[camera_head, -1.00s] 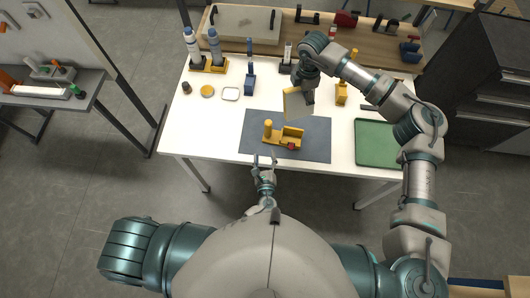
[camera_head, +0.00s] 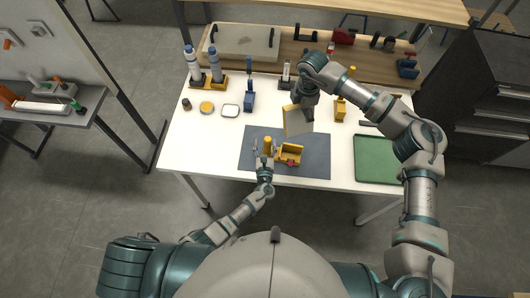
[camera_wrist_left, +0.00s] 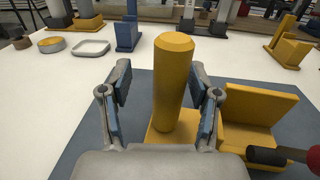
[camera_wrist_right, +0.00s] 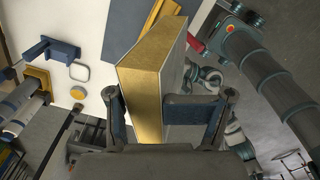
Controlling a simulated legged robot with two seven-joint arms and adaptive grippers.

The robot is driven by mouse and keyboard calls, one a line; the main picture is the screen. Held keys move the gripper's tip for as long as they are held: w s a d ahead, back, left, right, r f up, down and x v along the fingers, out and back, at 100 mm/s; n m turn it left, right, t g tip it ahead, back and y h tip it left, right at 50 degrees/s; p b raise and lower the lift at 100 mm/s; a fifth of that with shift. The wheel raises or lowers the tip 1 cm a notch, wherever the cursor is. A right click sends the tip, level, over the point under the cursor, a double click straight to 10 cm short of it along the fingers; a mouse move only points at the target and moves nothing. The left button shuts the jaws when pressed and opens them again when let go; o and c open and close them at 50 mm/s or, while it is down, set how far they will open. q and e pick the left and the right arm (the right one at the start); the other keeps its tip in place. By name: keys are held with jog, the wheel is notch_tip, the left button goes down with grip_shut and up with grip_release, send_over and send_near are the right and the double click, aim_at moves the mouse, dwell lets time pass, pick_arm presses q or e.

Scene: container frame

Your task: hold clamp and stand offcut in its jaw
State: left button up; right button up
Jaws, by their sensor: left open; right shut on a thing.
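The yellow clamp (camera_head: 289,154) sits on the dark grey mat (camera_head: 314,167), with an upright round post on its left, an open jaw on its right and a red-tipped handle in front. My left gripper (camera_head: 264,162) is open at the post; in the left wrist view the yellow post (camera_wrist_left: 174,85) stands between its spread fingers (camera_wrist_left: 160,105), with no clear contact. My right gripper (camera_head: 303,108) is shut on the offcut (camera_head: 295,121), a flat yellowish board held above the mat behind the clamp. The right wrist view shows the offcut (camera_wrist_right: 150,80) between the fingers (camera_wrist_right: 168,115).
A green tray (camera_head: 378,158) lies at the table's right. Blue and yellow tools, a round yellow tin (camera_head: 206,108) and a small white dish (camera_head: 230,111) stand at the back left. A wooden shelf (camera_head: 285,72) runs along the back. The table's front left is clear.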

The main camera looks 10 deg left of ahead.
pick_arm(q)
jog(key=shift+w+d, duration=0.15)
jog(key=shift+w, duration=0.05)
pick_arm(e)
jog(key=shift+d, duration=0.2)
pick_arm(q)
jog(key=shift+d, duration=0.65)
pick_arm(e)
jog(key=shift+d, duration=0.75)
pick_arm(q)
jog(key=shift+d, duration=0.1)
jog(key=shift+c, duration=1.3)
pick_arm(e)
jog(key=shift+d, duration=0.15)
pick_arm(q)
jog(key=shift+a, duration=0.2)
jog(key=c, duration=0.8)
pick_arm(e)
jog(key=shift+a, duration=0.3)
pick_arm(q)
jog(key=shift+a, duration=0.25)
grip_shut()
pick_arm(e)
jog(key=shift+a, duration=0.25)
pick_arm(q)
jog(key=shift+a, duration=0.3)
pick_arm(e)
jog(key=shift+a, duration=0.35)
